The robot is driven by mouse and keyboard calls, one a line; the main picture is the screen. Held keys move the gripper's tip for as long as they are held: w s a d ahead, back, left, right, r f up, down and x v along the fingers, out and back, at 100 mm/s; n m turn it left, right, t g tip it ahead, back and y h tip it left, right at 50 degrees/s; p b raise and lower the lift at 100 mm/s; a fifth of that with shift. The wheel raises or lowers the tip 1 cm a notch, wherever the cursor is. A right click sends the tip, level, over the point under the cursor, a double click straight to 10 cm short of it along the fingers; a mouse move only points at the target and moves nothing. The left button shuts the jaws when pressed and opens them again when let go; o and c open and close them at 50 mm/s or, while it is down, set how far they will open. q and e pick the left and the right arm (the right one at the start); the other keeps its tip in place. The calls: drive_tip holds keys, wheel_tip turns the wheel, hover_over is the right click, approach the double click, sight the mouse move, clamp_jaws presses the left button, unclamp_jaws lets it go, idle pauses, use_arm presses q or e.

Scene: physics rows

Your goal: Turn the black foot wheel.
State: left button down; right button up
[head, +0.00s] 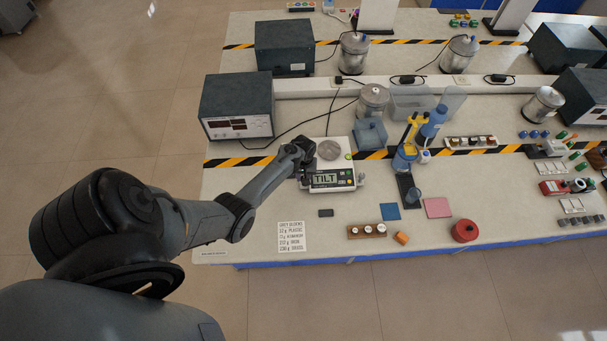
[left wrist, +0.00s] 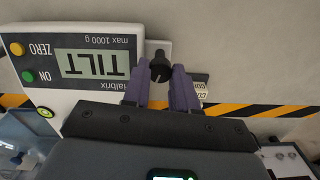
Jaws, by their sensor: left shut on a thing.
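A white balance (head: 340,188) with a round metal pan (head: 330,150) stands on the bench, and its display reads TILT. In the left wrist view the balance (left wrist: 95,28) appears upside down, with the black foot wheel (left wrist: 160,68) beside its housing. My left gripper (left wrist: 164,72) has its two purple fingers on either side of the wheel, shut on it. In the head view my left gripper (head: 304,174) is at the left side of the balance, and the wheel is hidden there behind the arm. My right gripper is in neither view.
A dark instrument box (head: 236,105) stands behind and left of the balance. A blue-and-yellow stand (head: 405,158) is to the right. A small black block (head: 326,213), a label card (head: 291,236) and a wooden weight holder (head: 367,231) lie in front. Bare bench lies left of the gripper.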

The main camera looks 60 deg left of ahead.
use_arm(q)
drive_tip(key=shift+m+p, duration=0.75)
drive_tip(key=shift+m, duration=1.35)
drive_tip(key=c, duration=0.9)
unclamp_jaws()
drive_tip(key=shift+r, duration=0.5)
drive_tip(key=shift+r+p, duration=0.85)
drive_tip(key=shift+r, duration=4.05)
